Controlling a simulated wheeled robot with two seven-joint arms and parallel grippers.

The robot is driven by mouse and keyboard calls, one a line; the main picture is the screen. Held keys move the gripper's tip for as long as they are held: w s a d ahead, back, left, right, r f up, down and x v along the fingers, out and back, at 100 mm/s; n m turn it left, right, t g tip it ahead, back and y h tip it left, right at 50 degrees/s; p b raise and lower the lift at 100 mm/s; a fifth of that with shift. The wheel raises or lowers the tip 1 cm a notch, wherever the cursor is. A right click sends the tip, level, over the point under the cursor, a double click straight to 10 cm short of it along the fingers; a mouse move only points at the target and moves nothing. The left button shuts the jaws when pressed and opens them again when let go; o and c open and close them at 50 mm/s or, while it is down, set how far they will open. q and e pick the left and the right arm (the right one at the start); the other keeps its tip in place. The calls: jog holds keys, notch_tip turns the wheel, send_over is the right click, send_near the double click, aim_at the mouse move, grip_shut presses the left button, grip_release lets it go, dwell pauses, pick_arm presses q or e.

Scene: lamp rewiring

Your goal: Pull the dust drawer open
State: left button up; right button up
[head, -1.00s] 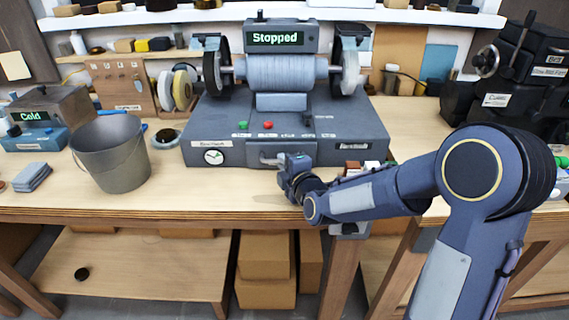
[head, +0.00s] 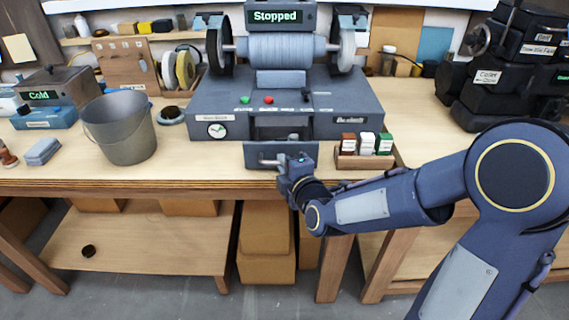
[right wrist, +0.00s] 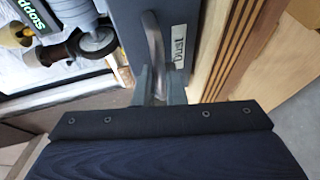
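The dust drawer (head: 262,153) stands pulled out from the front of the grey bench grinder base (head: 215,108), and a dark opening shows behind its front panel. In the right wrist view the drawer front (right wrist: 190,22) carries a "Dust" label and a curved grey handle (right wrist: 154,42). My right gripper (head: 292,163) is at the handle, in front of the drawer. In the right wrist view its two fingers (right wrist: 159,84) are on either side of the handle and look closed on it. My left gripper is not in view.
A wooden holder (head: 362,161) with several small blocks stands right of the drawer. A grey bucket (head: 118,130) stands at the left on the workbench (head: 190,176). The grinder display (head: 274,16) reads "Stopped". Bench space left of the drawer is clear.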

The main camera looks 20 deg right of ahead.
jog(key=o, duration=0.4)
jog(key=shift+o, duration=0.2)
jog(key=a+v, duration=0.1)
jog(key=v, duration=0.6)
jog(key=shift+s+d+p, duration=0.35)
jog(key=shift+s+d, duration=0.1)
jog(key=shift+d, duration=0.05)
jog(key=shift+r, duration=0.1)
